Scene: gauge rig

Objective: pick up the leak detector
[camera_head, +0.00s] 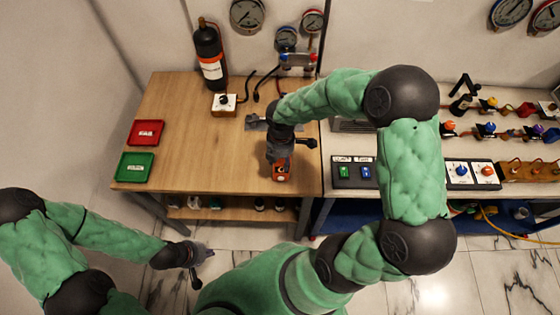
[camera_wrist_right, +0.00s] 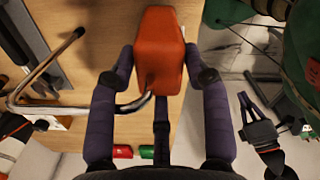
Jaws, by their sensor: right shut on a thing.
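The leak detector (camera_head: 281,172) has an orange body and, in the right wrist view (camera_wrist_right: 160,50), a bent metal probe reaching left. My right gripper (camera_head: 282,158) is over the front right part of the wooden table and is shut on the orange body. Its fingers (camera_wrist_right: 160,78) lie on both sides of the body in the wrist view. I cannot tell whether the detector touches the tabletop. My left gripper (camera_head: 203,262) hangs empty in front of the table, low by the floor, with its fingers apart.
The wooden table (camera_head: 200,130) holds a red tray (camera_head: 146,132), a green tray (camera_head: 136,167), a dark bottle (camera_head: 210,55) and a white box with a black knob (camera_head: 224,103). A bench with switches and valves (camera_head: 470,174) adjoins on the right. The table's middle is clear.

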